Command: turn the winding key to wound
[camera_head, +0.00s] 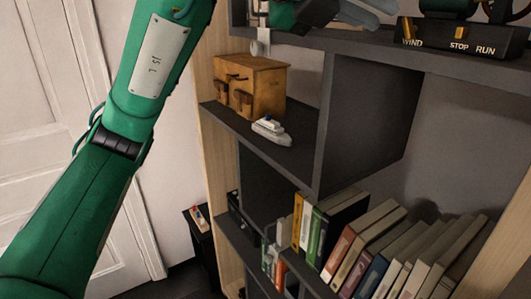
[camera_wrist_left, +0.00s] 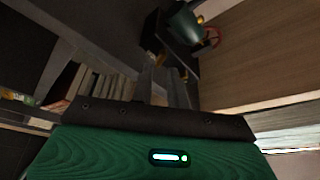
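The machine base (camera_head: 460,42) marked WIND, STOP and RUN sits on the upper shelf at the top right of the head view. Its green body is cut off by the top edge, with a bit of red and yellow showing. A green body with a red ring, likely the same machine (camera_wrist_left: 185,25), shows in the left wrist view. I cannot make out the winding key. My left gripper (camera_head: 352,14) is at the top edge, left of the machine and apart from its base. Its fingers are blurred and cropped, so their opening is unclear. My right gripper is out of view.
Below the upper shelf (camera_head: 310,42) stand a wooden box (camera_head: 252,85) with small drawers and a toy boat (camera_head: 271,130). Several books (camera_head: 345,250) lean on the lower shelf. A light wooden side panel (camera_head: 215,150) edges the shelves. A white door (camera_head: 40,90) is at left.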

